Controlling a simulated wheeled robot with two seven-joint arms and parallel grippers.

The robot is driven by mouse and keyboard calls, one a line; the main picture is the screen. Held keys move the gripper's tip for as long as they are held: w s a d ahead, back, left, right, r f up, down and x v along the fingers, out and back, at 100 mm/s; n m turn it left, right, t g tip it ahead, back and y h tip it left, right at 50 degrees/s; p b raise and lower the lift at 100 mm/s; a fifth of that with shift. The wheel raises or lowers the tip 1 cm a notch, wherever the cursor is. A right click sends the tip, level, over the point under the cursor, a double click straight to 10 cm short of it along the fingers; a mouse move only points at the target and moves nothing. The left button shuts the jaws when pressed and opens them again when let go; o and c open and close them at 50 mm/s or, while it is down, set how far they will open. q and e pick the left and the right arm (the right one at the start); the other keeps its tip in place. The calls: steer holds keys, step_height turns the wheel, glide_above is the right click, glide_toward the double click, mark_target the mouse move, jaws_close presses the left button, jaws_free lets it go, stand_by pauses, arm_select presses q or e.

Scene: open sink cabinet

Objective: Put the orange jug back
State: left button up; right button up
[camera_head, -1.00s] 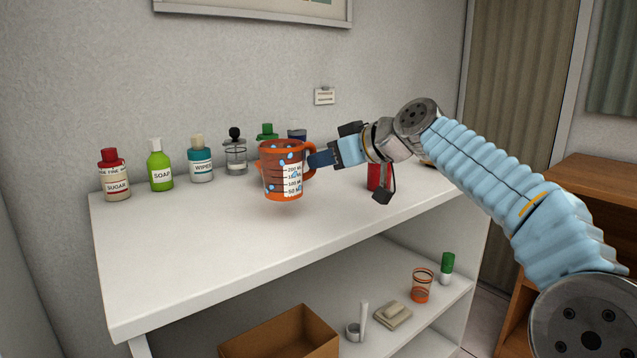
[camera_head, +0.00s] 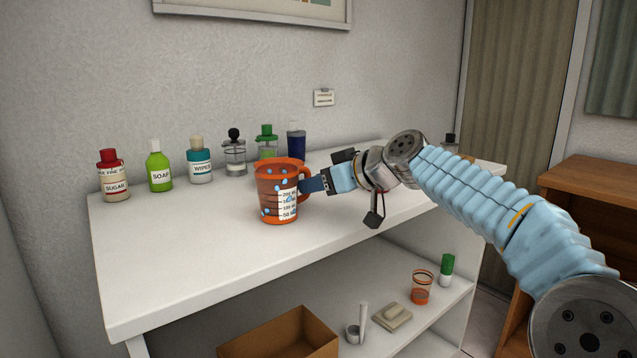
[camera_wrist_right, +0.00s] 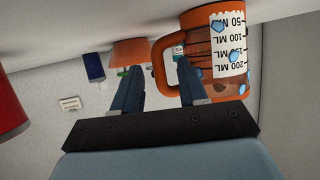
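The orange jug (camera_head: 270,197) stands upright on the white counter, toward its middle, and appears to rest on it. It has a white measuring scale and blue drop marks, with its handle on the right side. My right gripper (camera_head: 308,185) is at the handle from the right. In the right wrist view, which is upside down, the jug (camera_wrist_right: 205,50) is at upper right. The fingers of my right gripper (camera_wrist_right: 158,80) are apart, one on each side of the handle bar, with gaps visible. My left gripper is not in view.
Along the back of the counter (camera_head: 190,240) stand a sugar bottle (camera_head: 114,178), a soap bottle (camera_head: 159,168), a wipes bottle (camera_head: 200,162) and several others. A red object (camera_wrist_right: 8,105) shows in the wrist view. The counter's front left is clear. A cardboard box (camera_head: 285,335) is below.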

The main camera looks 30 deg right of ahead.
steer(key=shift+r, duration=0.25)
steer(key=v, duration=1.2)
steer(key=shift+b, duration=0.35)
steer(key=shift+f, duration=0.1)
